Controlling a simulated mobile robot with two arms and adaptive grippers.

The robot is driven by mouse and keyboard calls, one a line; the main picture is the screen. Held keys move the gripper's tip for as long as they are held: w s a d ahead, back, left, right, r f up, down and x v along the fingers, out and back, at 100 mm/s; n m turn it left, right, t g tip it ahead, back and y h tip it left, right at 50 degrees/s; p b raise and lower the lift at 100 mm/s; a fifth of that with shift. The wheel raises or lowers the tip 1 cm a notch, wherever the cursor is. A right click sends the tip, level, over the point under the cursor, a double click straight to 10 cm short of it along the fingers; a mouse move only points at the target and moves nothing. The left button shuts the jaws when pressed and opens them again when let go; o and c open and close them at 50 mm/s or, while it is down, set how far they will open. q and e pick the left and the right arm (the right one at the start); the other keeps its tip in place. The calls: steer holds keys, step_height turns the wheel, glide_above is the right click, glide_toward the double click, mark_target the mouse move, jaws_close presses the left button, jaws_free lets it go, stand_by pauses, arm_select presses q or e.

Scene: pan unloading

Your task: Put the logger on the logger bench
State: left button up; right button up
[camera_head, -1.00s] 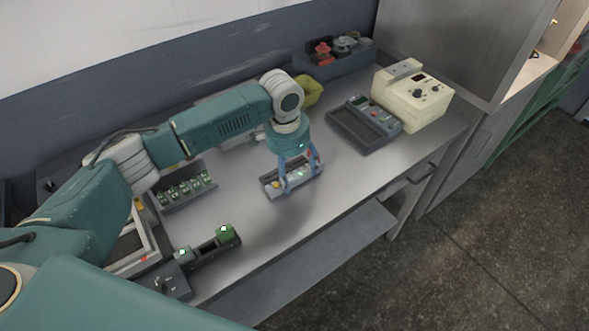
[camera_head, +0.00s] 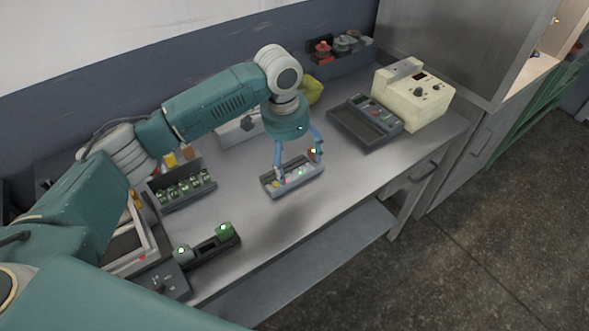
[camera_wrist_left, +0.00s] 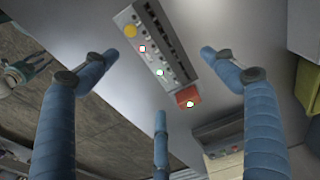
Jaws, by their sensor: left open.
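The logger, as I take it, is a long grey bar-shaped unit (camera_head: 295,182) with a yellow knob, small lights and a red end. It lies flat on the grey metal bench (camera_head: 345,205), which I take as the logger bench. The wrist view shows the logger's panel (camera_wrist_left: 158,45) between and beyond the fingers. My left gripper (camera_head: 300,168) is open, with its fingers spread just above and around the logger. The wrist view shows the open fingers (camera_wrist_left: 160,85) apart from it. My right gripper is not in view.
A dark keypad unit (camera_head: 365,122) and a cream box with knobs (camera_head: 413,93) stand at the right. A rack of green parts (camera_head: 183,188) and a black holder with green ends (camera_head: 208,245) are at the left. The bench front around the logger is clear.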

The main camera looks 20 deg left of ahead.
mark_target(291, 176)
arm_select(q)
step_height(291, 176, up, 7)
steer(key=shift+s+a+r+b, duration=0.2)
steer(key=shift+s+a+b, duration=0.05)
steer(key=shift+s+b, duration=0.2)
steer(key=shift+f, duration=0.1)
